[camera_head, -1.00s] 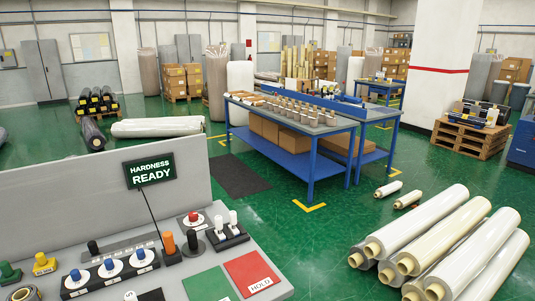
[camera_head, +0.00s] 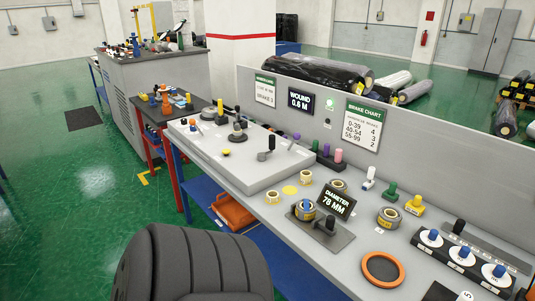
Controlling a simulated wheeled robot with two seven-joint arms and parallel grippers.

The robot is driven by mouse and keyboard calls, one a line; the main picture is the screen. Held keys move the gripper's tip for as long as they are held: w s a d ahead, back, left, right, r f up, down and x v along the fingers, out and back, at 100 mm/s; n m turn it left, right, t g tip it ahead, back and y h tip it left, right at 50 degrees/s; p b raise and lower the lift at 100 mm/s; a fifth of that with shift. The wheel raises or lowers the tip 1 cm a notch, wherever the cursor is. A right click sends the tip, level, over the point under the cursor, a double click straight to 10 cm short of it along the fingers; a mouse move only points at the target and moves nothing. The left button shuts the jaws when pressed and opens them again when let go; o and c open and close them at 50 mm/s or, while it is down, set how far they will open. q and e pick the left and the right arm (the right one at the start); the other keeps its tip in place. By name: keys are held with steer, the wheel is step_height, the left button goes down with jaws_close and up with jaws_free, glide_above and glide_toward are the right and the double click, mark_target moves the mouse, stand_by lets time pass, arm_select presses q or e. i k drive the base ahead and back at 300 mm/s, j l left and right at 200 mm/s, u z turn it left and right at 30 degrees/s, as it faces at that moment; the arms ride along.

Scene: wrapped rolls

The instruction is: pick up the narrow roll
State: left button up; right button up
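Small wrapped rolls stand on the grey bench: a cream one (camera_head: 272,197) at the left, another cream one (camera_head: 305,177) behind it, and one (camera_head: 338,185) partly behind the "DIAMETER 78 MM" display (camera_head: 336,201). A wider grey and yellow roll (camera_head: 388,217) stands to the right. Another roll (camera_head: 304,210) with a blue knob sits on a grey plate left of the display. I cannot tell for certain which is the narrow roll. Neither gripper is in view.
An orange ring (camera_head: 382,269), lever panel (camera_head: 240,155), coloured knobs and blue dials (camera_head: 464,255) crowd the bench. A grey upright panel (camera_head: 300,118) backs it. Green floor (camera_head: 70,220) is open at left.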

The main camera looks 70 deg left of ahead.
mark_target(305, 210)
steer(key=u, duration=1.85)
